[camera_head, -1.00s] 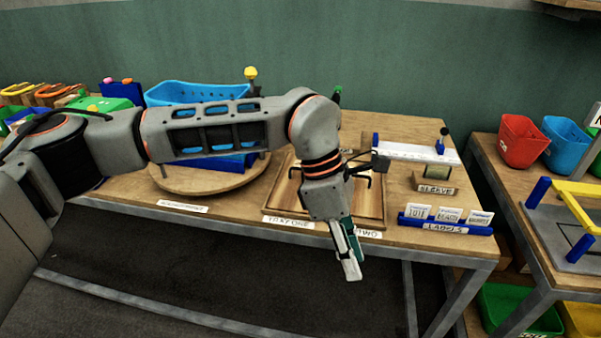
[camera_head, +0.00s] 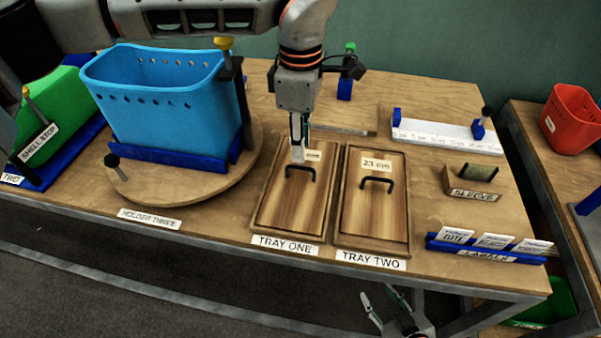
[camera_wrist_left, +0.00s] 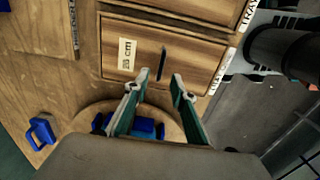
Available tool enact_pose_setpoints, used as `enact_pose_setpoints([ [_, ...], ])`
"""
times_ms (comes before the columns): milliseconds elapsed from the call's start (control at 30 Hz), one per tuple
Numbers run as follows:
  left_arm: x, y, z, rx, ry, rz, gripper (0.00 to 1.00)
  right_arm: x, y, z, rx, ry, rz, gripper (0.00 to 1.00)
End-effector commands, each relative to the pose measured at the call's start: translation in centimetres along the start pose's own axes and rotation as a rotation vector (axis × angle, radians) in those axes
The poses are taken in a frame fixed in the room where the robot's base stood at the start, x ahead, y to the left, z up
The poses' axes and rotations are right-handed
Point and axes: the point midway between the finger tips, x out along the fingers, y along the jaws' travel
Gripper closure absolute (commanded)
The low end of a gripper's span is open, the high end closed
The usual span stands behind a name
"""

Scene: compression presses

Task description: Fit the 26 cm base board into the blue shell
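The blue shell (camera_head: 165,95) stands upright in a blue holder on the round turntable labelled HOLDER THREE. A wooden board (camera_head: 290,205) with a black handle lies in TRAY ONE; my gripper partly covers its label in the head view. In the left wrist view this board (camera_wrist_left: 195,65) has a label that reads 26 or 28 cm, too blurred to be sure. A second board (camera_head: 372,215), marked 23 cm, lies in TRAY TWO. My left gripper (camera_head: 299,150) points down over the TRAY ONE board near its handle, open and empty. My right gripper (camera_head: 385,300) is low before the table, fingers apart.
A green shell (camera_head: 60,110) stands left of the turntable. A yellow-topped clamp post (camera_head: 228,60) rises beside the blue shell. A white ruler strip (camera_head: 440,132), the SLEEVE block (camera_head: 472,190) and a blue label rack (camera_head: 485,250) are at the right.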

Motion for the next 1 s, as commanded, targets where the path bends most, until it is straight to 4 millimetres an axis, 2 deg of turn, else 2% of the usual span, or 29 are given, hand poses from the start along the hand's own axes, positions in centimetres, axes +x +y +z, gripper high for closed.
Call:
enact_pose_setpoints([
  [167, 1.9, -0.2, 0.0, -0.001, -0.001, -0.003, 0.75, -0.1, 0.0, 0.0, -0.001, -0.002, -0.001, 0.60],
  [400, 5.2, -0.3, 0.1, -0.001, -0.001, -0.001, 0.75, -0.1, 0.2, -0.9, -0.002, 0.013, 0.002, 0.60],
  [733, 5.8, -0.2, 0.1, -0.001, -0.001, 0.001, 0.75, -0.1, 0.3, -1.3, -0.002, 0.020, 0.003, 0.60],
  [833, 5.8, -0.2, 0.1, -0.001, -0.001, 0.000, 1.00, -0.1, 0.2, -1.2, -0.002, 0.018, 0.003, 0.60],
  [1000, 5.8, -0.2, 0.1, -0.001, -0.001, 0.001, 1.00, 0.0, 0.2, -0.9, -0.002, 0.013, 0.002, 0.60],
])
